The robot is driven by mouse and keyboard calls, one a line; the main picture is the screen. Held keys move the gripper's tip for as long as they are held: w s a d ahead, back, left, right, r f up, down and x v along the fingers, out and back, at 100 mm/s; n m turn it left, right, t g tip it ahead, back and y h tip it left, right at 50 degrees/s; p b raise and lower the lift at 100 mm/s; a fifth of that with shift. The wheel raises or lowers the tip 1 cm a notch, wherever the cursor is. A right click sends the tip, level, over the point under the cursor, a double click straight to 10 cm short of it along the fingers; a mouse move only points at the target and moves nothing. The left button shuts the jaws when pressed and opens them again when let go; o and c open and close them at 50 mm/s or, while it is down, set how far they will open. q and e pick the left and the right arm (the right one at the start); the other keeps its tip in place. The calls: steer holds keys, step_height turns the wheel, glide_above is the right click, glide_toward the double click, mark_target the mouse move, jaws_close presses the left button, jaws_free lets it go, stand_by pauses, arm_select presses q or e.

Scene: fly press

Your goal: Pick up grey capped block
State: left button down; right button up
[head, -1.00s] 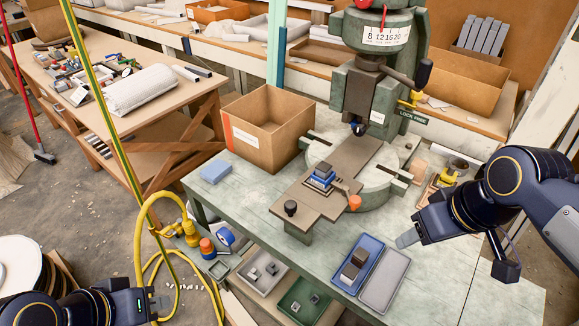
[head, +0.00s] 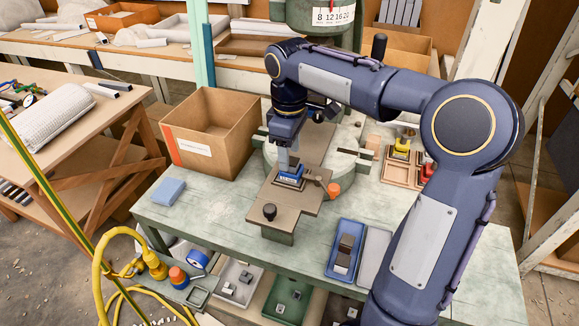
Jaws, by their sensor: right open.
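The grey capped block is mostly hidden behind the fingers of my right gripper (head: 288,165). It sits in a blue-and-white holder (head: 291,178) on the brown press plate (head: 310,198). My right gripper points down over the block and is open. The fingers appear at the block; I cannot tell whether they touch it. My left gripper is out of view.
The fly press (head: 330,18) stands behind my right forearm. A cardboard box (head: 205,150) is to the left. A blue tray (head: 344,268) with blocks lies on the green bench (head: 220,218).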

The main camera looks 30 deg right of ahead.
step_height(320, 180, down, 2)
steer(key=shift+f, duration=0.1)
steer(key=c, duration=1.1)
steer(key=shift+c, duration=0.2)
